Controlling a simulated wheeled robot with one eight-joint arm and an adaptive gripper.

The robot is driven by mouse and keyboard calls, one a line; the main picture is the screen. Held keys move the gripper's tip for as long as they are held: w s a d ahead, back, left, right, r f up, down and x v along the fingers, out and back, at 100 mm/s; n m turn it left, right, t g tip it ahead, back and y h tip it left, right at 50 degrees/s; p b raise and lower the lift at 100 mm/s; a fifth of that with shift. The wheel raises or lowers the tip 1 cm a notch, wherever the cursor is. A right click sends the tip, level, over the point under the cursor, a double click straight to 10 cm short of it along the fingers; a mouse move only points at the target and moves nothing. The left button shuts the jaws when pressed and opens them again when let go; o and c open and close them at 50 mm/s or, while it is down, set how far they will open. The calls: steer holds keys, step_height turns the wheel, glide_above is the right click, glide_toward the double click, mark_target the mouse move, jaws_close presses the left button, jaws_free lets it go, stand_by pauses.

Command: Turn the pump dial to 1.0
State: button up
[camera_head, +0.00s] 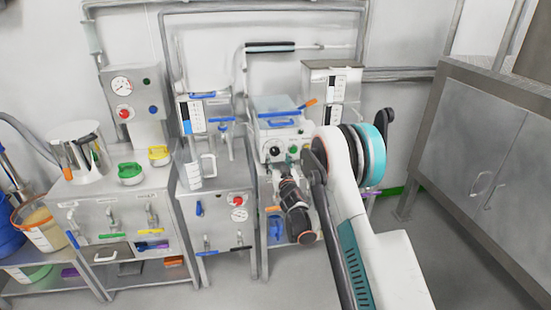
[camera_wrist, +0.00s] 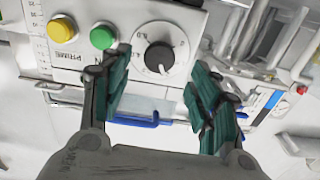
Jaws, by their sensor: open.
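The pump dial (camera_wrist: 159,57) is a round black knob on a white panel, with a numbered scale around it. A pale mark shows on its lower side in the wrist view; the numbers are too small to read surely. In the head view the dial (camera_head: 275,151) is on the front of the white pump (camera_head: 283,128). My gripper (camera_wrist: 161,66) is open and empty. Its teal-lined fingers are spread left and right of the dial, apart from it as far as I can tell.
Beside the dial are a green button (camera_wrist: 103,37) and a yellow button (camera_wrist: 62,29) marked PRIME. A blue handle (camera_wrist: 140,122) crosses between the fingers. A clear jug (camera_head: 201,170) stands left of the pump. A grey cabinet (camera_head: 465,150) stands at right.

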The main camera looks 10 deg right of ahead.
mark_target(275, 153)
steer(key=w+b, duration=0.1)
steer(key=w, duration=0.5)
steer(key=c, duration=1.1)
